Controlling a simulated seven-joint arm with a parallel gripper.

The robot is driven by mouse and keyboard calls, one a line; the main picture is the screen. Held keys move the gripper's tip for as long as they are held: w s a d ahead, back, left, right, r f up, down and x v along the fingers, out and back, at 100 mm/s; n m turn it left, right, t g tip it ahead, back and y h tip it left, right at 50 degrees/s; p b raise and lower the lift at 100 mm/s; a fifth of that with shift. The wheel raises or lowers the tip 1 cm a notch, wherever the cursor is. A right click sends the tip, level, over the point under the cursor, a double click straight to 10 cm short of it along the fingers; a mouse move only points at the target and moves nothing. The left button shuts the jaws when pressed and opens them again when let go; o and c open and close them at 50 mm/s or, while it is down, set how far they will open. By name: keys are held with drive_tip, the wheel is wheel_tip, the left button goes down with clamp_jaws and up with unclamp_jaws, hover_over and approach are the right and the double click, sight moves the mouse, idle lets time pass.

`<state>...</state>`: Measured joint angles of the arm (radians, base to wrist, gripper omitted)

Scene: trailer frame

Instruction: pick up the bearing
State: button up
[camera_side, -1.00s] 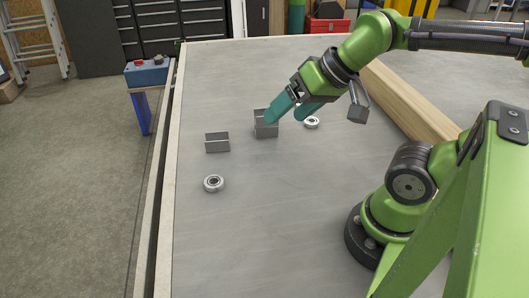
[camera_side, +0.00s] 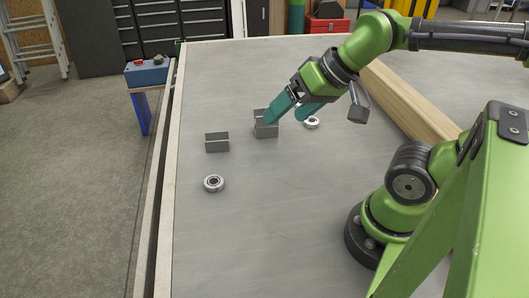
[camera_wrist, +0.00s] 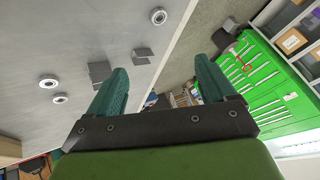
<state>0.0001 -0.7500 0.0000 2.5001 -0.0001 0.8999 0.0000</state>
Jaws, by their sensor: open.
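My gripper (camera_side: 286,119) is open and empty, tilted down to the left over the table's far half. In the wrist view my gripper (camera_wrist: 161,66) shows two green fingers spread apart. One steel ring bearing (camera_side: 214,183) lies flat at the near left of the table; another bearing (camera_side: 313,123) lies just right of my fingers, partly covered. The wrist view shows three bearings: one at the top (camera_wrist: 158,16) and two close together at the left, one (camera_wrist: 48,81) just above the other (camera_wrist: 60,98). None is between the fingers.
A grey metal channel piece (camera_side: 217,143) stands left of my gripper, and another channel piece (camera_side: 266,131) is by the left fingertip, partly hidden. A wooden beam (camera_side: 412,103) lies along the right. The table's near middle (camera_side: 280,230) is clear. A blue control box (camera_side: 147,73) stands beyond the left edge.

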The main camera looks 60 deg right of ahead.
drive_tip(key=n+g+h, duration=0.2)
drive_tip(key=n+g, duration=0.5)
drive_tip(key=n, duration=0.4)
hover_over(213, 176)
drive_tip(key=s+a, duration=0.1)
wheel_tip(213, 176, down, 8)
wheel_tip(213, 176, down, 16)
drive_tip(key=shift+s+a+f, duration=0.1)
drive_tip(key=shift+s, duration=0.05)
drive_tip(key=shift+c, duration=0.5)
drive_tip(key=c, duration=1.1)
drive_tip(key=shift+c, duration=0.2)
